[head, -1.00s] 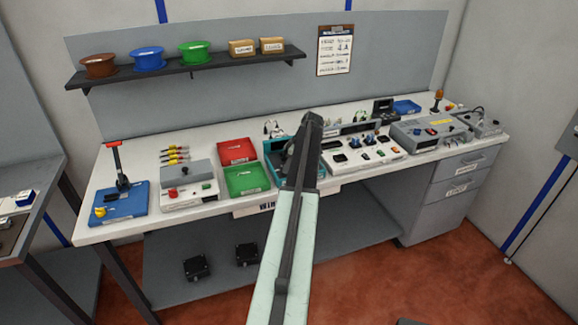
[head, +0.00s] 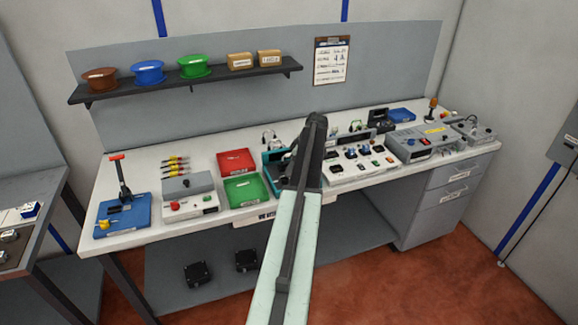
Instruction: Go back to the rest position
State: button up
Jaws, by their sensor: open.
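My arm (head: 290,235) reaches up from the bottom middle of the head view, with a pale mint lower link and a dark upper part. Its dark top end (head: 315,122) stands in front of the middle of the workbench. My gripper's fingers cannot be made out; the arm hides what lies behind it. No held thing shows. The white workbench (head: 150,236) stands in front of my arm, and the arm covers part of a teal tray (head: 271,176) on it.
A red tray (head: 236,160), a green tray (head: 244,187), a blue fixture (head: 124,217) and grey-white devices (head: 424,140) stand on the bench. A shelf (head: 120,96) holds spools and boxes. A side table (head: 40,181) is at left. Red floor (head: 440,275) is open at right.

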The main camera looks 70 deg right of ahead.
jog(key=shift+s+r, duration=0.15)
jog(key=shift+r, duration=0.1)
